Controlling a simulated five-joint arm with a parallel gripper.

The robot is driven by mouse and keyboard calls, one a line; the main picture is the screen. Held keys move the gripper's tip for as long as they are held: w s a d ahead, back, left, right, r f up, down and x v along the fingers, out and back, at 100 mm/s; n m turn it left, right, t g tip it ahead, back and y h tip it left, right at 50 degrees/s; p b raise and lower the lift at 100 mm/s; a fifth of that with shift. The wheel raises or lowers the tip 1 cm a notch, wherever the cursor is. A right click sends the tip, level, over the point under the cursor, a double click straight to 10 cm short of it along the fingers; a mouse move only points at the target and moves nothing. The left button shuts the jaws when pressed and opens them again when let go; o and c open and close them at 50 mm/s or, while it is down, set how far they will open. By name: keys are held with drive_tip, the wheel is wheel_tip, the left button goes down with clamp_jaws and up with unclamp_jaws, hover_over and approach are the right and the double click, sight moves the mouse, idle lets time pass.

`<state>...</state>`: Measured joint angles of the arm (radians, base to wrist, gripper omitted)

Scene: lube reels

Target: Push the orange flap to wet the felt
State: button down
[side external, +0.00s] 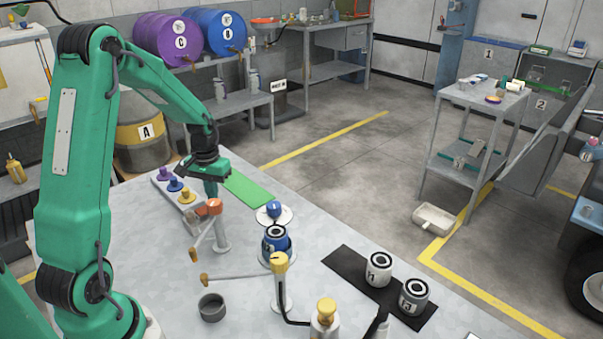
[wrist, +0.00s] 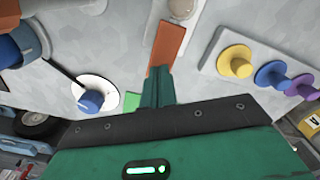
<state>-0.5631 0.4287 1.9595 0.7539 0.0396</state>
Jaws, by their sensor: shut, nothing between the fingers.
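The orange flap (side external: 211,207) sits at the top of a pale post in the side external view. In the wrist view the orange flap (wrist: 168,45) is a long strip running up from my fingertips. My gripper (side external: 211,190) is shut and empty, pointing down at the flap's far end. In the wrist view my gripper (wrist: 158,73) overlaps the strip's near end; I cannot tell whether they touch. I cannot make out the felt for certain.
A blue knob on a white disc (side external: 273,210) and a green strip (side external: 247,191) lie nearby. A rack with purple, blue and yellow knobs (side external: 176,187) stands left. A yellow-topped post (side external: 280,262), a grey cup (side external: 212,307) and white cans on a black mat (side external: 345,262) are nearer the camera.

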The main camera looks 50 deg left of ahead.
drive_tip(key=shift+r, duration=2.8)
drive_tip(key=shift+d+r, duration=0.25)
drive_tip(key=s+d+r+m+t, duration=0.2)
drive_tip(key=s+d+r+m, duration=0.15)
drive_tip(key=d+r, duration=0.75)
drive_tip(key=s+d+r+m+t, duration=0.2)
drive_tip(key=s+d+t, duration=0.1)
drive_tip(key=s+d, duration=0.6)
drive_tip(key=shift+s+d+t, duration=0.3)
drive_tip(key=shift+s+d, duration=0.05)
drive_tip(key=shift+d, duration=0.65)
drive_tip(key=shift+m, duration=0.25)
